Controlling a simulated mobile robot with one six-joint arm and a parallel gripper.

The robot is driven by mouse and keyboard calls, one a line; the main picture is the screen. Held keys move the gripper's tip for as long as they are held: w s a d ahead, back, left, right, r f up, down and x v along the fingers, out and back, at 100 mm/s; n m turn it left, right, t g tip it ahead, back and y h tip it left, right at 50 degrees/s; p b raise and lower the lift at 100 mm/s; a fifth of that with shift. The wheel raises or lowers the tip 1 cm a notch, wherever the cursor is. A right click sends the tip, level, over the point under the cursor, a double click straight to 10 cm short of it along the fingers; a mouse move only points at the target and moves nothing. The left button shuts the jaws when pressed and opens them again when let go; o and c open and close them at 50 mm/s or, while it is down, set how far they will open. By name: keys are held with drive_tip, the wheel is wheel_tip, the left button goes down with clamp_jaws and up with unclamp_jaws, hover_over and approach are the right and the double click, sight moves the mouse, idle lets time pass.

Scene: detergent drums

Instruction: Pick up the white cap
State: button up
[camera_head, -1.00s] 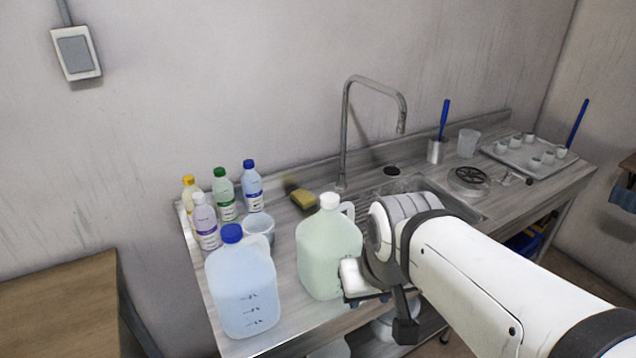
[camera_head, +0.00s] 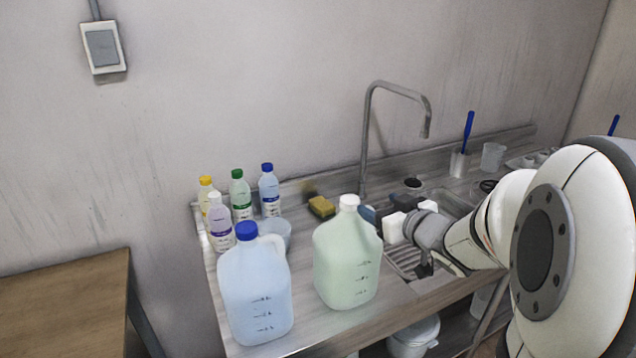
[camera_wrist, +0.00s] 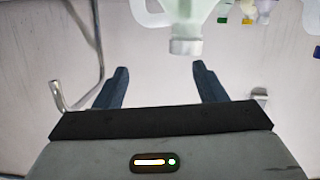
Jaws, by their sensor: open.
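The white cap (camera_head: 349,201) tops a jug of pale green liquid (camera_head: 347,262), upright on the steel counter. In the wrist view, which is upside down, the cap (camera_wrist: 186,47) is just beyond the fingertips, between the two fingers' lines but closer to the right one. My gripper (camera_wrist: 162,72) is open with two dark blue fingers and nothing between them. In the head view my gripper (camera_head: 369,215) is right of the cap, at about its height. One finger is mostly hidden there behind the jug's top.
A blue-capped jug (camera_head: 255,295) stands left of the green one. Several small bottles (camera_head: 240,197), one also white-capped, stand behind it with a clear cup (camera_head: 277,232). A yellow sponge (camera_head: 321,207) and a tall tap (camera_head: 367,140) are behind the green jug.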

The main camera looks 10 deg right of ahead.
sight(350, 199)
drive_tip(key=w+a+y, duration=0.1)
drive_tip(key=w+a, duration=0.1)
drive_tip(key=w+a+f+n+y, duration=0.1)
drive_tip(key=w, duration=0.1)
drive_tip(key=w+a+y, duration=0.1)
drive_tip(key=w+a, duration=0.1)
drive_tip(key=shift+a+f+g+p, duration=0.35)
drive_tip(key=shift+f+g+p, duration=0.05)
drive_tip(key=shift+n, duration=0.3)
drive_tip(key=c, duration=1)
